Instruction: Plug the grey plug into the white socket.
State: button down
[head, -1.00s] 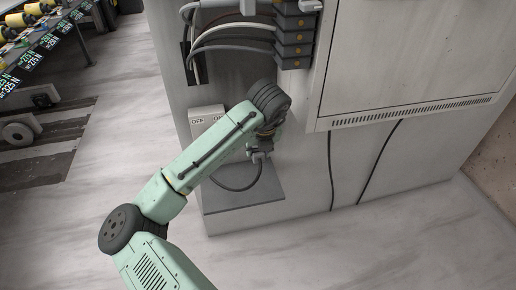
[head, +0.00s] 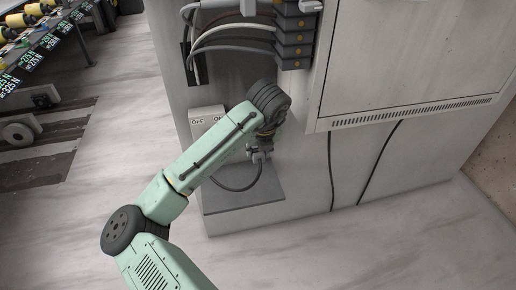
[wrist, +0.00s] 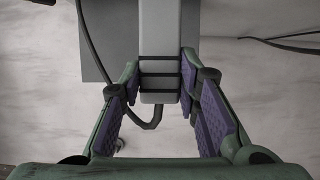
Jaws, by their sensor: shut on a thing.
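My gripper (head: 261,153) is low in front of the grey cabinet, above a grey shelf (head: 230,204). In the wrist view, its purple-padded fingers (wrist: 161,78) are shut on the grey plug (wrist: 160,50), a long pale body with dark bands. A dark cord (wrist: 152,122) loops from the plug's near end; it also hangs below my gripper in the head view (head: 235,188). The plug's far end runs out of the wrist view. I cannot make out the white socket for certain. A pale box (head: 206,113) marked OFF and ON stands left of my gripper, partly behind my arm.
Thick cables (head: 225,30) and a stack of dark blocks (head: 294,38) are above my arm. The pale floor (head: 330,250) in front is clear. A rack stands at upper left.

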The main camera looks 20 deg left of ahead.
jog(key=shift+w+a+p, duration=0.1)
jog(key=shift+w+a, duration=0.4)
jog(key=shift+w, duration=0.25)
jog(key=shift+w+a+p, duration=0.15)
jog(key=shift+w+a, duration=0.3)
jog(key=shift+w, duration=0.25)
jog(key=shift+w+a+p, duration=0.1)
jog(key=shift+w+a, duration=0.4)
jog(key=shift+w, duration=0.25)
dwell(3.4)
jog(key=c, duration=1.1)
grip_release()
jog(key=shift+s+d+b, duration=0.1)
jog(key=shift+s+d, duration=0.85)
jog(key=shift+s, duration=0.45)
jog(key=shift+s+d+b, duration=0.1)
jog(key=shift+s+d, duration=0.8)
jog(key=shift+s, duration=0.5)
jog(key=shift+s+d+b, duration=0.1)
jog(key=shift+s+d, duration=0.85)
jog(key=shift+s, duration=0.45)
